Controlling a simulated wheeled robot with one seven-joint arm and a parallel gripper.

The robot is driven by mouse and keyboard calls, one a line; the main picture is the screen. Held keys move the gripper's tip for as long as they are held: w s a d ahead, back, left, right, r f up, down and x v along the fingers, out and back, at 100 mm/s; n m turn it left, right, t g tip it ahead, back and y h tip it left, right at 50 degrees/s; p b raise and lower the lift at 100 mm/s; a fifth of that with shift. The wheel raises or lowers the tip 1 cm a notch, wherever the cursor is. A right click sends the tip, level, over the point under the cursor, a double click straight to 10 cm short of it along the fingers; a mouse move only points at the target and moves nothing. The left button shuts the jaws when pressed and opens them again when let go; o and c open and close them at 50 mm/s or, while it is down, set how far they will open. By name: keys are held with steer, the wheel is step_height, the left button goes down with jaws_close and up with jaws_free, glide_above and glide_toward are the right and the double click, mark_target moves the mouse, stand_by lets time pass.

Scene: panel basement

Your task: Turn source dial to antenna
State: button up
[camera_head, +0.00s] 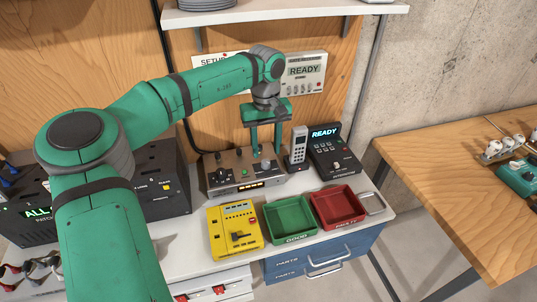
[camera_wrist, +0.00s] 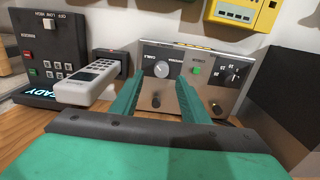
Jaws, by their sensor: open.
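A brown-grey control box (camera_head: 240,187) with a lit orange display stands on the white bench in the head view. Its sloped face bears a silver round dial (camera_wrist: 161,69), a green button (camera_wrist: 196,70) and a black knob (camera_wrist: 236,72); small labels are upside down and too small to read in the wrist view. I cannot tell for sure which dial is the source dial or where it points. My gripper (camera_head: 265,150) is open and points down over the box's right part. In the wrist view its fingers (camera_wrist: 161,80) appear on either side of the silver dial; contact cannot be told.
A grey handset (camera_head: 299,145) and a black READY unit (camera_head: 332,150) stand close on the right. A yellow meter (camera_head: 235,230), a green tray (camera_head: 271,230) and a red tray (camera_head: 325,220) lie in front. A black box (camera_head: 165,205) stands left; a white shelf (camera_head: 290,12) is above.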

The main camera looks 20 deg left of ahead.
mark_target(266, 162)
steer(key=f, duration=0.3)
steer(key=shift+s+f, duration=0.2)
steer(key=shift+s, duration=0.1)
steer(key=shift+f, duration=0.5)
steer(key=shift+w, duration=0.1)
jaws_close()
